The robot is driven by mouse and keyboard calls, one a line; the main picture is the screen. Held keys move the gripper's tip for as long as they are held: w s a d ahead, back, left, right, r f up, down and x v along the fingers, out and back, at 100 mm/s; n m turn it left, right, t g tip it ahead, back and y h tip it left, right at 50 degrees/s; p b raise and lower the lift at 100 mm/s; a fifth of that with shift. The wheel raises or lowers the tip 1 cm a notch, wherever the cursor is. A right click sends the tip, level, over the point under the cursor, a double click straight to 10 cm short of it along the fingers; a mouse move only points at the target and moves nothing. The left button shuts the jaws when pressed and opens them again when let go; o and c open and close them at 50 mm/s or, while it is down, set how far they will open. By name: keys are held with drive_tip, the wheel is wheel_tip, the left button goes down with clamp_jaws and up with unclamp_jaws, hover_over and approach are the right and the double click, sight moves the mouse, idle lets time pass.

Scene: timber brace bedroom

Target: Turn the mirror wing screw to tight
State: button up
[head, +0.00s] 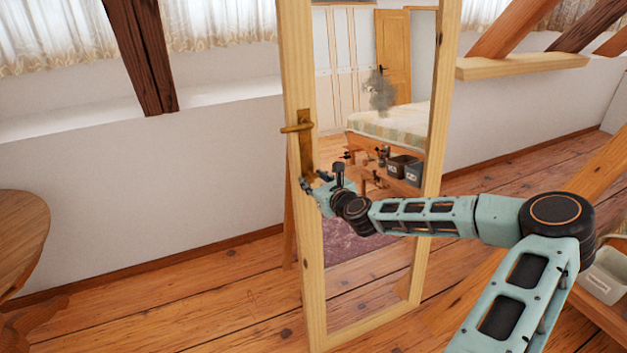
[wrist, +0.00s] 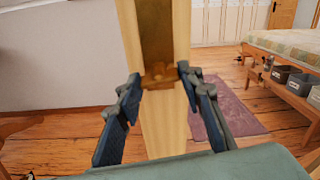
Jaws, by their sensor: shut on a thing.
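The standing mirror has a pale wooden frame (head: 434,140). A long brass plate (head: 307,155) is on its left post, with a brass lever (head: 297,128) sticking out to the left near its top. My gripper (head: 312,181) is at the plate's lower end. In the wrist view my gripper (wrist: 158,80) has one finger on each side of the post, closed on a small brass wing screw (wrist: 158,76) below the brass plate (wrist: 154,28). The fingers partly hide the screw in the head view, and I cannot tell how tight it is.
A round wooden table (head: 22,225) stands at the left. The mirror glass (head: 365,290) shows a bed, a bench with grey bins and a purple rug. A sloping timber brace (head: 590,180) is at the right. Plank floor (head: 150,300) is clear at the front left.

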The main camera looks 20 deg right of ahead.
idle(0.3)
drive_tip(key=o, duration=1.2)
drive_tip(key=shift+c, duration=0.2)
drive_tip(key=shift+s, duration=0.1)
drive_tip(key=v, duration=1.2)
